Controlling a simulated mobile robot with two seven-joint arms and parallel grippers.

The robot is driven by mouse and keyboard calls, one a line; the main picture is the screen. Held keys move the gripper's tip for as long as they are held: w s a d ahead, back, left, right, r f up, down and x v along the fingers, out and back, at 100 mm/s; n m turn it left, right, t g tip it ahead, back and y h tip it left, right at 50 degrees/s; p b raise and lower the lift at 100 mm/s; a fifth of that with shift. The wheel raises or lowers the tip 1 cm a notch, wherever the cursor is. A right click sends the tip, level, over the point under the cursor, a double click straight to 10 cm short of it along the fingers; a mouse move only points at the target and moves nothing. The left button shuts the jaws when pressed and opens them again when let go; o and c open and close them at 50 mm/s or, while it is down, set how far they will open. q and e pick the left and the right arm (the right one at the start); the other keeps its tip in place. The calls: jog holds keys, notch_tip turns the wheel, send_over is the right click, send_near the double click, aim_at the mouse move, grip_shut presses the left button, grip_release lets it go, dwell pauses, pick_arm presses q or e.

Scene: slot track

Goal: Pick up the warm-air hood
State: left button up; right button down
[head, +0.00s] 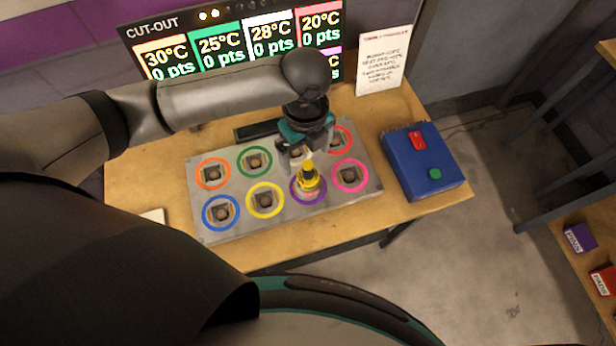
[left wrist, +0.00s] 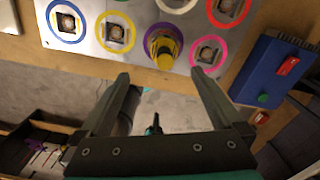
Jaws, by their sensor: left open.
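The warm-air hood seems to be the yellow piece (head: 308,184) standing in the purple-ringed slot of the grey plate (head: 237,188). It has a narrow yellow top and a wider base. It also shows in the left wrist view (left wrist: 163,45), beyond my fingertips and between their lines. My left gripper (head: 298,156) is open and empty. It hangs over the plate, close to the yellow piece and just behind it in the head view. In the left wrist view its spread fingers (left wrist: 160,76) show clearly, apart from the piece. My right gripper is not in view.
Other coloured rings circle square slots around the piece, with the pink one (head: 350,176) close at its right. A blue box (head: 422,165) with a red switch and green button stands right of the plate. A screen (head: 230,50) and a paper sign (head: 384,60) stand behind.

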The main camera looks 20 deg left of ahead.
aim_at(306, 168)
pick_arm(q)
notch_tip(306, 168, down, 6)
jog(key=shift+f, duration=0.1)
jog(key=shift+w+d+f+b, duration=0.1)
jog(key=shift+w+f+b, duration=0.1)
jog(key=shift+f, duration=0.7)
jog(key=shift+w+a+f+b, duration=0.1)
jog(key=shift+f+b, duration=0.05)
jog(key=shift+f, duration=0.8)
jog(key=shift+w+d+f+b, duration=0.1)
jog(key=shift+f+b, duration=0.1)
jog(key=shift+f, duration=0.7)
jog(key=shift+c, duration=0.4)
grip_shut()
